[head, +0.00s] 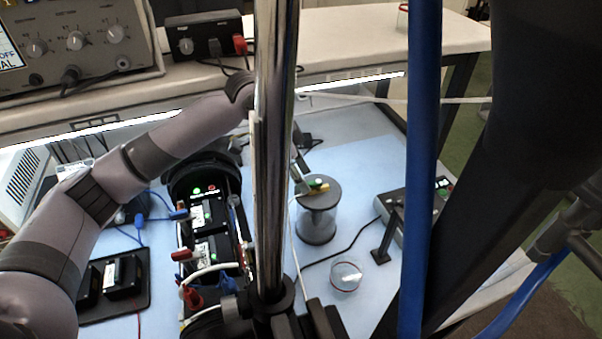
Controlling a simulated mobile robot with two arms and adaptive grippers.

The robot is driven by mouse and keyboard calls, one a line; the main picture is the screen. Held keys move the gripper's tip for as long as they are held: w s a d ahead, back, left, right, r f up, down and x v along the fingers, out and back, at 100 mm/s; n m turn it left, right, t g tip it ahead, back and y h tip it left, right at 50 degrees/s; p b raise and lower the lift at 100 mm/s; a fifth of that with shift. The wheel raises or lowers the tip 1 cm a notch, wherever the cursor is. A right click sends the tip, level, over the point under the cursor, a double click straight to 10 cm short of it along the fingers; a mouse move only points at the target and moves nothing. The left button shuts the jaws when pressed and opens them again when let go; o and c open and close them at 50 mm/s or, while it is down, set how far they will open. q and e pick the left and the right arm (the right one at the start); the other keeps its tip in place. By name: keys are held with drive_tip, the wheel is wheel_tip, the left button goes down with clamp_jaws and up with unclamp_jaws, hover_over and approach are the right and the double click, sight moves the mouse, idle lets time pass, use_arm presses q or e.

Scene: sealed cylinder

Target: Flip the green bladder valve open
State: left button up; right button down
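The sealed cylinder (317,222) stands upright on the light blue bench, with a dark grey lid and base and a clear wall. The small green valve (315,183) sits on its lid, with a yellow piece (324,187) beside it. My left arm comes in from the left and bends down behind a chrome column. My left gripper (301,166) is mostly hidden by that column; a thin grey finger part shows close to the valve. I cannot tell whether it touches the valve or how far its fingers are apart. My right gripper is not visible.
A clear round dish (346,277) lies in front of the cylinder. A grey device with a display (416,215) stands to the right, with a black cable along the bench. Black modules with coloured leads (212,245) stand to the left. A shelf (350,45) with instruments runs behind.

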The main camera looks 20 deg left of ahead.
use_arm(q)
drive_tip(key=shift+w+d+f, duration=0.15)
drive_tip(key=shift+f, duration=0.35)
clamp_jaws()
